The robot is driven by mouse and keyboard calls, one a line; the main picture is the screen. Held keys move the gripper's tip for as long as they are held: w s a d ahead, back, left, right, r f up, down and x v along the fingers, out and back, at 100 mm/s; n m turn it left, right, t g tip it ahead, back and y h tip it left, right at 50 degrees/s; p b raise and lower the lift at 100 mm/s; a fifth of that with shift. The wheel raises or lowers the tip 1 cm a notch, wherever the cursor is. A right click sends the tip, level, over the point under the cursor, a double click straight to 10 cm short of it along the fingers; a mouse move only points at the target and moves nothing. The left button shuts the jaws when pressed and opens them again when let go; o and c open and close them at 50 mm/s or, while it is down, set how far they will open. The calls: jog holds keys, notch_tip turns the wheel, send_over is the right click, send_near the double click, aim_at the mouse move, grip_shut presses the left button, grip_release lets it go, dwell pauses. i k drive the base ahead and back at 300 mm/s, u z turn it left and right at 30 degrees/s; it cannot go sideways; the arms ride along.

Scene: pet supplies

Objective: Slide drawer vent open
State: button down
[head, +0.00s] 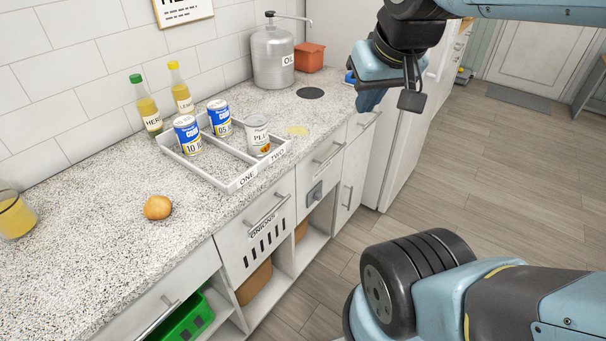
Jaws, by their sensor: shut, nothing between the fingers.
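The vented drawer (236,247) is a white front under the counter, with a row of dark vertical slots and a label that seems to read ONIONS. A grey bar handle (268,211) runs across its upper part. The drawer looks shut, about flush with the fronts beside it. My gripper (368,103) is shut and empty. It hangs at the upper right, near the far end of the counter, well apart from the drawer's handle. Part of my arm covers the lower right of the view.
On the speckled counter (110,260) stand a divided tray (213,179) with cans, two bottles (147,108), an oil canister (272,60), an onion-like item (158,207) and a yellow glass (14,215). Another drawer (313,176) is to the right. The wooden floor (480,180) is mostly clear.

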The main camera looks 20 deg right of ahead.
aim_at(316, 194)
jog(key=z, duration=0.9)
jog(key=k, duration=1)
jog(key=u, duration=0.9)
jog(key=i, duration=1)
